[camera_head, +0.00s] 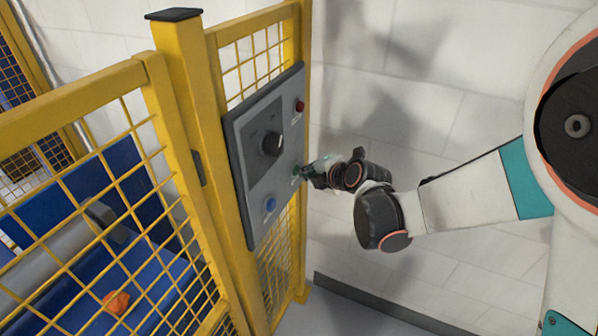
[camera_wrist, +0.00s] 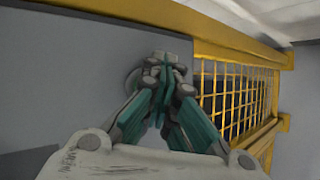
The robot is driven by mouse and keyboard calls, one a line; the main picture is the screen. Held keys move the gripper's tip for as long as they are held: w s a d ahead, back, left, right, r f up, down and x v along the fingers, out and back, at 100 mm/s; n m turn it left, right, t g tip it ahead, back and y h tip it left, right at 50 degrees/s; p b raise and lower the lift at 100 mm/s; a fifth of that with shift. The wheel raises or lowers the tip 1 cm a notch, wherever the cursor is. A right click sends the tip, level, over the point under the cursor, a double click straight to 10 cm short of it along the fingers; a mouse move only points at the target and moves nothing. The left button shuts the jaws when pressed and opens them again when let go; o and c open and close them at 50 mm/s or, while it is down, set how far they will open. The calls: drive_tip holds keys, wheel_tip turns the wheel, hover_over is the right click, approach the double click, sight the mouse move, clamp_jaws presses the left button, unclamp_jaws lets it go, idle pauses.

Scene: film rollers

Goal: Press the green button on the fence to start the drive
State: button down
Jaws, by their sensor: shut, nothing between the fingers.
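The grey control panel (camera_head: 247,190) hangs on the yellow fence. At its right side, a bit of green shows at the green button (camera_head: 296,170), mostly hidden by my gripper (camera_head: 304,174). The closed fingertips are at or very close to the button; I cannot tell whether they touch it or whether it is pushed in. In the wrist view my gripper (camera_wrist: 165,70) is shut and empty, its fingertips against the grey panel (camera_wrist: 75,75). A round grey rim shows just behind the tips, and the button face is hidden.
The panel also has a red button (camera_head: 300,106) above, a black rotary knob (camera_head: 272,144) and a blue button (camera_head: 270,205) below. Yellow mesh fencing (camera_head: 85,98) stands left, with a blue machine and an orange lump (camera_head: 116,302) behind it. A white wall is to the right.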

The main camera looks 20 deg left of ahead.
drive_tip(key=shift+d, duration=0.1)
drive_tip(key=shift+s+d, duration=0.1)
drive_tip(key=shift+d, duration=0.65)
drive_tip(key=shift+d, duration=0.1)
drive_tip(key=shift+s+d+b, duration=0.15)
drive_tip(key=shift+d+b, duration=0.2)
drive_tip(key=shift+d, duration=2.05)
drive_tip(key=w+d+r+m+t+h+p, duration=0.15)
drive_tip(key=d+r+m, duration=0.25)
drive_tip(key=d, duration=0.5)
drive_tip(key=d+r+m+h, duration=0.3)
drive_tip(key=d+r+m, duration=0.2)
drive_tip(key=d, duration=0.4)
drive_tip(key=s+d+m+g+h, duration=0.1)
drive_tip(key=s+d+m+h, duration=0.1)
drive_tip(key=s+d+m, duration=0.6)
drive_tip(key=s+d+m+g+h+b, duration=0.1)
drive_tip(key=s+d+m+h, duration=0.1)
drive_tip(key=s+d+m, duration=0.6)
drive_tip(key=s+m, duration=0.4)
drive_tip(key=s, duration=0.5)
drive_tip(key=shift+s+d+m, duration=0.15)
drive_tip(key=shift+d+m, duration=0.15)
